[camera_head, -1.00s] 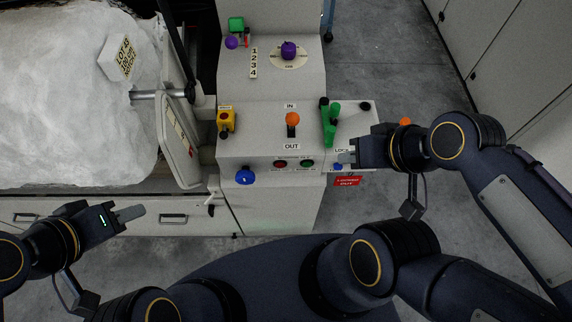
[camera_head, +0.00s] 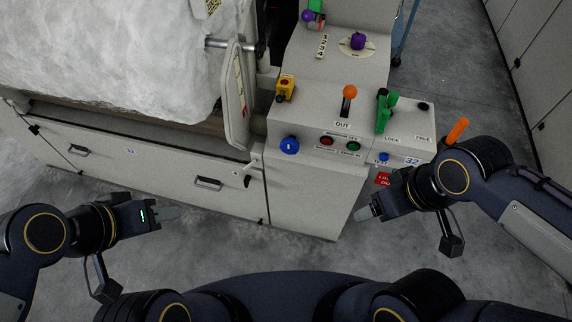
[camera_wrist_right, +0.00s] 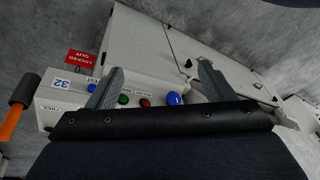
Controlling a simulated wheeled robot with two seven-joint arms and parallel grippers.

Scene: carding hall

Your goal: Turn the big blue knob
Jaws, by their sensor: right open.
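The big blue knob (camera_head: 289,145) is on the front of the grey control panel (camera_head: 330,115), at its left end. It also shows in the right wrist view (camera_wrist_right: 174,98), between my open fingers but beyond them. My right gripper (camera_head: 365,212) is open and empty, below and right of the knob, in front of the panel. My left gripper (camera_head: 170,213) is left of and below the knob, apart from the panel, in front of the drawers. Its fingers overlap in the picture, so its opening cannot be told.
Red (camera_head: 326,141) and green (camera_head: 353,146) buttons sit right of the knob. A small blue button (camera_head: 383,157), a green lever (camera_head: 386,112) and an orange-tipped lever (camera_head: 350,92) are farther right. A yellow switch box (camera_head: 285,88) is above the knob. A hinged panel (camera_head: 236,95) stands left.

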